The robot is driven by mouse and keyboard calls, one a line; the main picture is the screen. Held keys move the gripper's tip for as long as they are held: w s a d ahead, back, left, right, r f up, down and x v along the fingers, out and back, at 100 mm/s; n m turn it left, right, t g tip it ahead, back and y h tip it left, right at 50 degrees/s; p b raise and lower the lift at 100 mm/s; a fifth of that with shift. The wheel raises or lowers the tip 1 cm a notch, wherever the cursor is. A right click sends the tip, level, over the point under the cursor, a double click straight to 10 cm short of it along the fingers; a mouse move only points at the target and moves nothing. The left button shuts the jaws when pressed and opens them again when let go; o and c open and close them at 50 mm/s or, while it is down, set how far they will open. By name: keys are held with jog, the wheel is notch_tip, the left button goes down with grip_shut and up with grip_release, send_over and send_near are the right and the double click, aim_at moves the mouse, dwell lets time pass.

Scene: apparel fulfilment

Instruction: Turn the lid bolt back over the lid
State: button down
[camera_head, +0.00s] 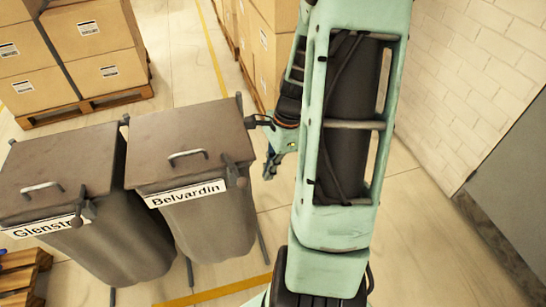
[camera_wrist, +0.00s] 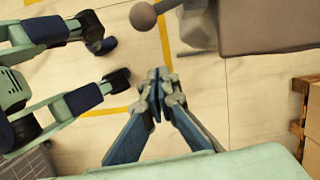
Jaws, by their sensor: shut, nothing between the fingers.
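Two grey lidded bins stand side by side, labelled Belvardin (camera_head: 190,193) and, partly cut off, "Glenstr" (camera_head: 45,228). Both lids look shut. A dark lid bolt (camera_head: 235,175) sits at the Belvardin bin's front right corner; I cannot tell whether it lies over the lid. The other bin has a similar bolt (camera_head: 84,210). My gripper (camera_head: 271,165) is just right of the Belvardin bin, partly hidden behind my arm. In the wrist view my gripper (camera_wrist: 160,74) is shut and empty. A round knob on a stalk (camera_wrist: 143,16) shows beyond the fingertips, apart from them, beside a bin's edge (camera_wrist: 265,25).
Stacked cartons (camera_head: 95,45) on a pallet stand behind the bins, with more cartons (camera_head: 270,30) at the top middle. A brick wall (camera_head: 480,70) is at the right. A wooden pallet (camera_head: 22,275) is at lower left. Yellow-lined floor is open in front of the bins.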

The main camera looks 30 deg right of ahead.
aim_at(233, 169)
jog(key=shift+w+a+r+p, duration=0.1)
jog(key=shift+w+a+p, duration=0.05)
jog(key=shift+a, duration=0.5)
jog(key=shift+w+a+r+p, duration=0.1)
jog(key=shift+a+r+p, duration=0.05)
jog(key=shift+a, duration=0.5)
jog(key=shift+w+a+r+p, duration=0.1)
jog(key=shift+w+a+p, duration=0.05)
jog(key=shift+a, duration=0.5)
jog(key=a+m, duration=0.2)
jog(key=m, duration=0.1)
jog(key=shift+s+a+m+t, duration=0.15)
jog(key=shift+s+m+t, duration=0.15)
jog(key=shift+s+t, duration=0.1)
